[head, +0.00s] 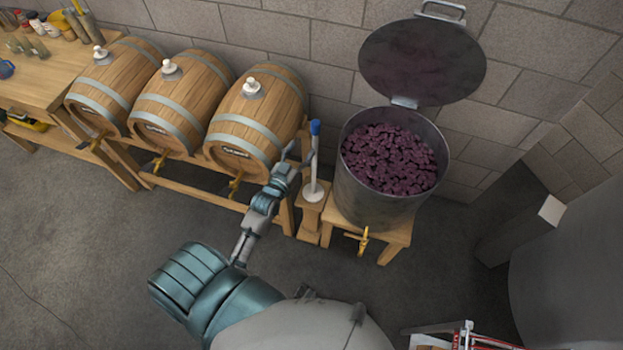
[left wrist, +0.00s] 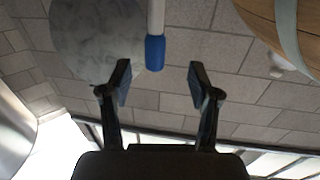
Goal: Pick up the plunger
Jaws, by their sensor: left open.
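The plunger, a pale upright rod (head: 314,165) with a blue top end, stands on a small wooden stand (head: 309,215) between the barrels and the steel vat. My left gripper (head: 299,157) is open and empty, close beside the upper part of the rod in the head view. In the left wrist view, the blue end (left wrist: 155,52) shows between the open fingertips of my left gripper (left wrist: 160,80), nearer the left finger. The gap in depth is hard to judge. My right gripper is not in view.
A steel vat (head: 372,205) of dark grapes stands just right of the plunger, its round lid (head: 422,62) raised. Wooden barrels (head: 252,125) lie on a rack to the left. A workbench (head: 40,75) with bottles is at far left.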

